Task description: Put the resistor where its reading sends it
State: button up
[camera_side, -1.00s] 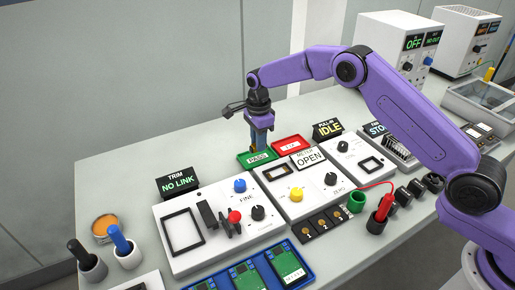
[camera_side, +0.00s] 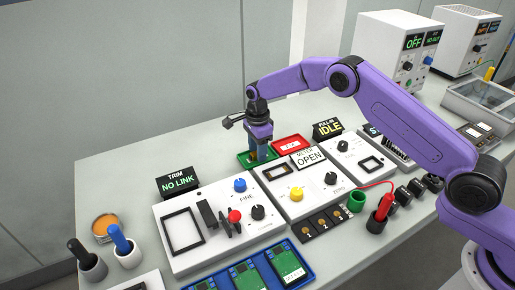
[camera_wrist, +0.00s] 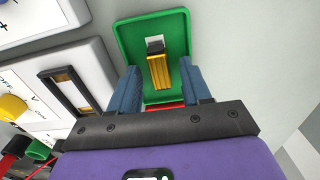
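The resistor, a ribbed gold-yellow block with a dark end (camera_wrist: 160,70), is at the green tray (camera_wrist: 178,22) in the wrist view. The side view also shows the green tray (camera_side: 243,156), its label now mostly covered. My gripper (camera_wrist: 161,85) has its blue fingers on either side of the block, with a visible gap at each side, so it looks open. In the side view my gripper (camera_side: 260,153) is down at the green tray. The meter display (camera_side: 309,157) reads OPEN, and its fixture slot (camera_side: 275,172) looks empty.
A red tray (camera_side: 291,143) adjoins the green tray. The trim station (camera_side: 180,262) with "NO LINK" stands at left front. A display reading IDLE (camera_side: 328,128) stands behind right. Blue trays of boards (camera_side: 310,276) lie in front. The bench left of the green tray is clear.

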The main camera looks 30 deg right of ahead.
notch_tip(320, 180, up, 12)
jog(key=shift+r, duration=0.2)
dwell(0.4)
